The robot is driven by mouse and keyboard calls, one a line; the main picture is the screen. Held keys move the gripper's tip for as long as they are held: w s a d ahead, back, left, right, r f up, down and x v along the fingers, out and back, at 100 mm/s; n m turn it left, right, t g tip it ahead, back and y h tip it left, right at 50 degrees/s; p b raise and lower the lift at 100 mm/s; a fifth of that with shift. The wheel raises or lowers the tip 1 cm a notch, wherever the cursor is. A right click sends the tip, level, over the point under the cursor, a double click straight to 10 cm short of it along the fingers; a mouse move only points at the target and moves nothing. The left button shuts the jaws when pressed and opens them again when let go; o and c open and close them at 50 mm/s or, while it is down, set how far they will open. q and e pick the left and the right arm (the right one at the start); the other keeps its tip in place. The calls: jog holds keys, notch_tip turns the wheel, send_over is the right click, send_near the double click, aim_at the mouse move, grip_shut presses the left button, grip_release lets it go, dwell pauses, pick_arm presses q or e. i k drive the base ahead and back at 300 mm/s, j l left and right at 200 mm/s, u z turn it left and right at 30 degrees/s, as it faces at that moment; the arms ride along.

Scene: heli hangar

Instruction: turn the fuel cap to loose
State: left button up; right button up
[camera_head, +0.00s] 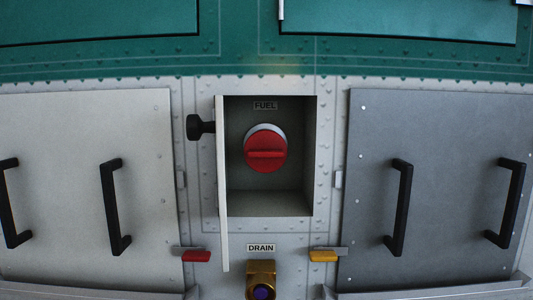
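The red fuel cap (265,150) sits inside a square recess under a "FUEL" label (265,105). Its raised grip bar lies horizontal in the picture. The recess door (223,180) stands open on the left side, seen nearly edge-on, with a black knob (200,127) on its outer face. Neither of my grippers is in view. Nothing touches the cap.
Panels with black handles (115,207) (398,207) flank the recess on both sides. Below it are a "DRAIN" label (261,247), a brass fitting (261,275), a red lever (195,255) and a yellow lever (323,256). The space before the recess looks clear.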

aim_at(265, 151)
jog(key=k+l, duration=0.1)
jog(key=l, duration=0.35)
jog(key=k+l+u, duration=0.1)
jog(key=l, duration=0.3)
jog(key=k+l, duration=0.2)
jog(key=l, duration=0.25)
jog(key=i+j, duration=0.1)
